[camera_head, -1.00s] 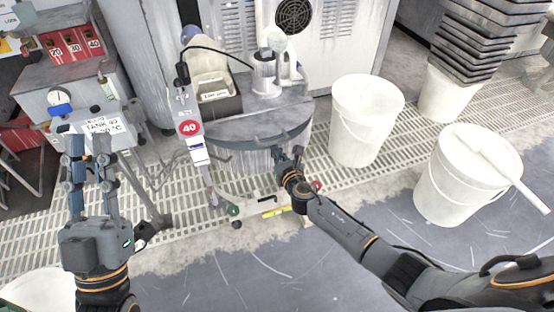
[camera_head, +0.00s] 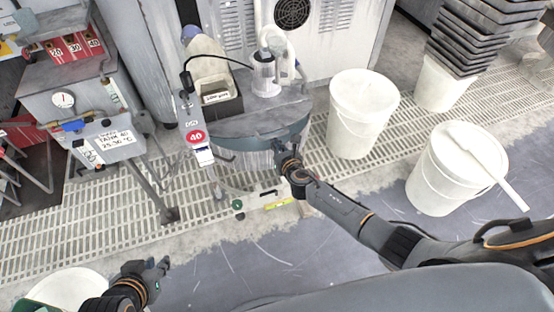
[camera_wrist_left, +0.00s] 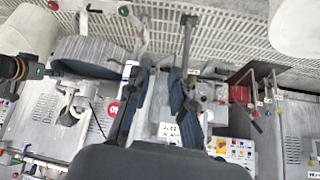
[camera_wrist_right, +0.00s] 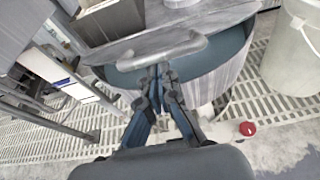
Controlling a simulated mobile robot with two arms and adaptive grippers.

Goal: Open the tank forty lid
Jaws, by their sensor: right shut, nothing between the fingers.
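In the right wrist view a curved grey handle (camera_wrist_right: 160,48) spans the front of the lid (camera_wrist_right: 215,22). My right gripper (camera_head: 281,148) is at the front right edge of the lid. In its wrist view the fingertips (camera_wrist_right: 158,72) are together and empty, just below the handle; contact is unclear. My left gripper (camera_head: 158,268) is low at the front left, its fingers (camera_wrist_left: 160,75) apart and empty.
A white bucket (camera_head: 360,115) stands right of the tank, with a lidded bucket (camera_head: 440,175) beyond. A control box (camera_head: 100,140) with a gauge is at the left. A pump (camera_head: 265,72) and a box (camera_head: 217,98) stand behind the lid.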

